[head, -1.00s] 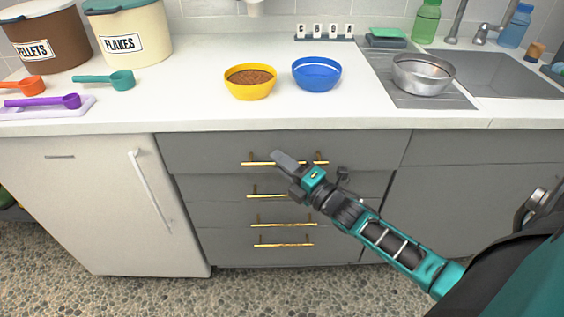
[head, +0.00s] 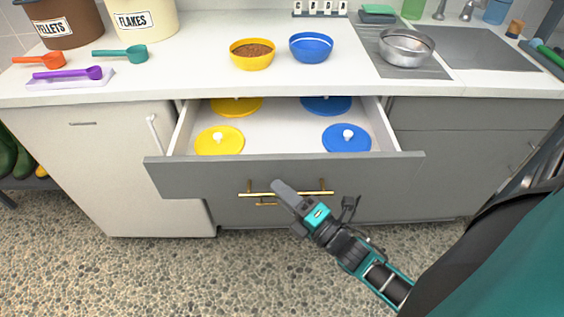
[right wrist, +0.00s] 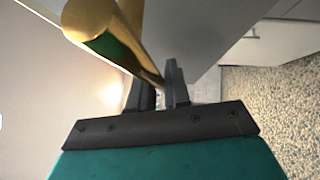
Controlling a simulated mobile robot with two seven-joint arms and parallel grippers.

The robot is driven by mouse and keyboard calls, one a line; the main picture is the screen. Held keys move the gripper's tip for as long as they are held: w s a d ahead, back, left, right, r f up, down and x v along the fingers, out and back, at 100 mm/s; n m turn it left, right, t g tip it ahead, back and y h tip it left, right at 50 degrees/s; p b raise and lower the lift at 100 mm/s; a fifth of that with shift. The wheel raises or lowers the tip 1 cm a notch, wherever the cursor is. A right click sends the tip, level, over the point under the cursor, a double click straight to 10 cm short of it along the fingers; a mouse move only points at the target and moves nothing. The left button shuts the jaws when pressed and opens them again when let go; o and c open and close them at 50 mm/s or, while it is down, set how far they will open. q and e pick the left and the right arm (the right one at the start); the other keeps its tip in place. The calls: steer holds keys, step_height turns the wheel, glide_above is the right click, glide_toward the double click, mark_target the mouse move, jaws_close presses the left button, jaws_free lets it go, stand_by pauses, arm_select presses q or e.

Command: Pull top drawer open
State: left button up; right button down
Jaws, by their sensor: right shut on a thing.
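The top drawer (head: 180,179) is pulled well out from under the counter. Its grey front has a horizontal gold bar handle (head: 320,193). My right gripper (head: 283,190) is shut on that handle near its middle. In the right wrist view the gold handle (right wrist: 115,45) runs between the dark fingers (right wrist: 158,88). Inside the drawer lie yellow lids (head: 219,140) at left and blue lids (head: 346,138) at right, some with white knobs. The back lids are partly hidden by the counter edge. My left gripper is not in view.
On the counter (head: 200,75) stand a yellow bowl of brown food (head: 252,55), a blue bowl (head: 311,47) and a metal bowl (head: 405,47). Scoops and labelled canisters stand at left. The lower drawers are mostly hidden below the open one. The pebbled floor (head: 180,270) in front is clear.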

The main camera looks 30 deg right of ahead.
arm_select(q)
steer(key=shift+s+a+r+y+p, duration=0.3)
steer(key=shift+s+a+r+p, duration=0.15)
steer(key=shift+p, duration=0.55)
arm_select(e)
steer(key=s+a, duration=0.6)
steer(key=s, duration=0.5)
steer(key=shift+a, duration=0.35)
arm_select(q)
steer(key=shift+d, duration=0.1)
arm_select(e)
steer(key=c, duration=1.2)
jaws_free()
arm_select(q)
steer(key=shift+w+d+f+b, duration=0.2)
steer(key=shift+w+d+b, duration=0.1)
steer(key=shift+b, duration=0.25)
arm_select(e)
steer(key=v, duration=1.3)
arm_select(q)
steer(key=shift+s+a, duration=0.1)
